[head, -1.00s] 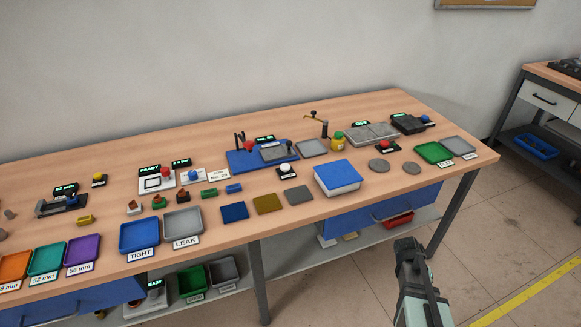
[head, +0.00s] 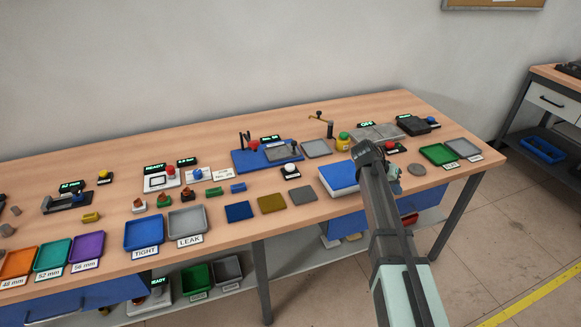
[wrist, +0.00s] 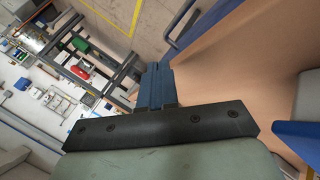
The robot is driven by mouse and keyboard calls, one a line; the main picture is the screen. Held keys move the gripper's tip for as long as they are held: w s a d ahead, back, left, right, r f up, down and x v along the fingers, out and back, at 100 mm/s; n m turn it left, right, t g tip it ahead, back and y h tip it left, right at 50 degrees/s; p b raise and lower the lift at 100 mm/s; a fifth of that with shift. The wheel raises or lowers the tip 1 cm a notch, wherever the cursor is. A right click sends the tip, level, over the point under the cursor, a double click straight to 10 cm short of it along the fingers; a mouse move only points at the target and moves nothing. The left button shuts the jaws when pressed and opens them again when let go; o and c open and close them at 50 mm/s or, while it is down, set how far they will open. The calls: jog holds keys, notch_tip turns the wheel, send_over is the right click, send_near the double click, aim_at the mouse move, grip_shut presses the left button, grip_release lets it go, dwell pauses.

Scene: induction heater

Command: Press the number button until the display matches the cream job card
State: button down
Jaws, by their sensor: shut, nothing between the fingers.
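A pale card with dark lettering (head: 224,174), apparently the job card, lies mid-bench; its number is too small to read surely. A small green-lit display (head: 270,139) stands behind the blue fixture; its digits are also unclear. A white push button on a black base (head: 289,170) sits in front of that fixture. A blue button (head: 197,173) is on a white plate left of the card. I cannot tell which is the number button.
A blue-topped block (head: 340,176) is beside my arm. A red button (head: 390,146) and a grey disc (head: 416,170) are near my gripper. Green (head: 438,155) and grey trays are at the right end. Coloured plates and trays line the front edge.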

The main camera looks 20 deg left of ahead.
aim_at(288, 167)
jog(key=a+r+t, duration=0.1)
jog(key=a+r, duration=0.1)
jog(key=a, duration=0.3)
jog(key=w+a+r+n+y, duration=0.1)
jog(key=a+r, duration=0.1)
jog(key=a, duration=0.3)
jog(key=w+a+r+n+t, duration=0.1)
jog(key=a+r, duration=0.2)
jog(key=a, duration=0.2)
jog(key=shift+w+a+t+y, duration=0.1)
jog(key=shift+w+t+y, duration=0.05)
jog(key=shift+t+y, duration=0.15)
jog(key=a+n, duration=0.1)
jog(key=a, duration=0.2)
jog(key=s+a+r+n+t+y, duration=0.1)
jog(key=a, duration=0.2)
jog(key=a+r+n+y, duration=0.1)
jog(key=a, duration=0.2)
jog(key=shift+s+a+r, duration=0.2)
jog(key=shift+s+a, duration=0.05)
jog(key=shift+s, duration=0.15)
jog(key=s+a+r+n+t+y, duration=0.1)
jog(key=s+a+r+n+y, duration=0.2)
jog(key=a, duration=0.9)
jog(key=shift+s+a+n+t, duration=0.4)
jog(key=shift+s+n, duration=0.1)
jog(key=shift+s, duration=0.5)
jog(key=shift+f, duration=4.4)
jog(key=shift+f, duration=0.15)
jog(key=shift+f, duration=0.25)
